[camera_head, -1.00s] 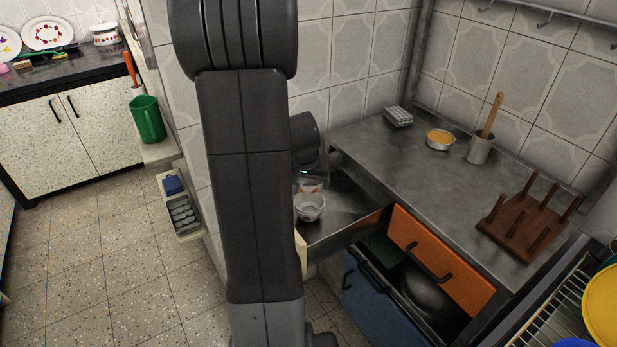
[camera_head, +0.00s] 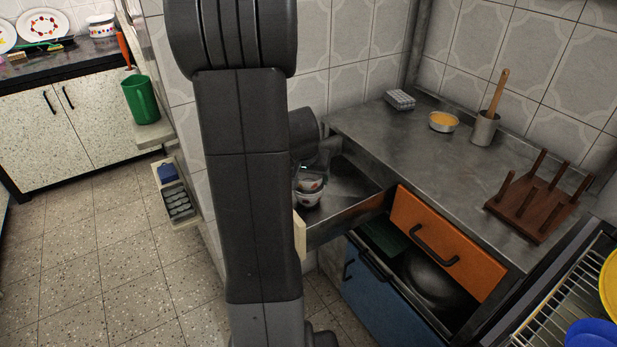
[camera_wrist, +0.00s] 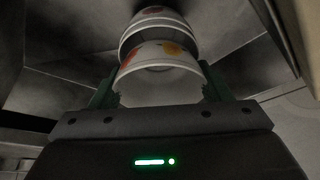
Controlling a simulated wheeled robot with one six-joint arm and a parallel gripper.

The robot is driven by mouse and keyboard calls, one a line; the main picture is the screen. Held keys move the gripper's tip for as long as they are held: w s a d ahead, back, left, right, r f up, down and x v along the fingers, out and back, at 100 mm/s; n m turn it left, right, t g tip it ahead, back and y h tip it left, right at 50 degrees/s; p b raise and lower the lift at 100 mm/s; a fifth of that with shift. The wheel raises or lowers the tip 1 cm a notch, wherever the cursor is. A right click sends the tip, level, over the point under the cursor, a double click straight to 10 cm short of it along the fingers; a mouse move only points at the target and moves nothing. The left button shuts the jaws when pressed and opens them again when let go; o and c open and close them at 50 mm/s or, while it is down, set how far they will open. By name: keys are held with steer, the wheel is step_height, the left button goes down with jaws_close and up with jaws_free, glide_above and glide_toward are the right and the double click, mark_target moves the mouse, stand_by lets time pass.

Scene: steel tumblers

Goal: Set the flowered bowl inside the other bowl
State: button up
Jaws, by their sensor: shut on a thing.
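The flowered bowl (camera_head: 310,184) is white with red and orange marks. It is held just above the other bowl (camera_head: 308,199), a white one standing in the steel recess. In the wrist view the flowered bowl (camera_wrist: 160,52) sits between the green fingers of my gripper (camera_wrist: 158,88), which is shut on it. The other bowl (camera_wrist: 150,27) shows close beyond it, with reddish marks on its side. I cannot tell whether the two bowls touch. In the head view my gripper (camera_head: 313,170) is partly hidden behind my arm.
An orange drawer front (camera_head: 447,243) stands below, beside an open blue drawer (camera_head: 380,300).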

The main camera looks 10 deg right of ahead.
steer(key=shift+s+a+f, duration=0.15)
steer(key=shift+s+f, duration=0.3)
steer(key=shift+f, duration=0.35)
steer(key=shift+s+f+b, duration=0.15)
steer(key=shift+f+b, duration=0.35)
steer(key=shift+b, duration=0.2)
steer(key=o, duration=0.8)
steer(key=shift+c, duration=0.2)
steer(key=o, duration=0.3)
steer(key=shift+w+f, duration=0.2)
steer(key=shift+w, duration=0.05)
steer(key=shift+w+f+g, duration=0.1)
steer(key=shift+w+g, duration=0.2)
steer(key=shift+w, duration=0.05)
steer(key=shift+s+r, duration=0.1)
steer(key=shift+r, duration=0.55)
steer(key=p+v, duration=0.2)
steer(key=v, duration=1)
steer(key=shift+s+r+p, duration=0.3)
steer(key=shift+s+p, duration=0.05)
steer(key=shift+p, duration=0.05)
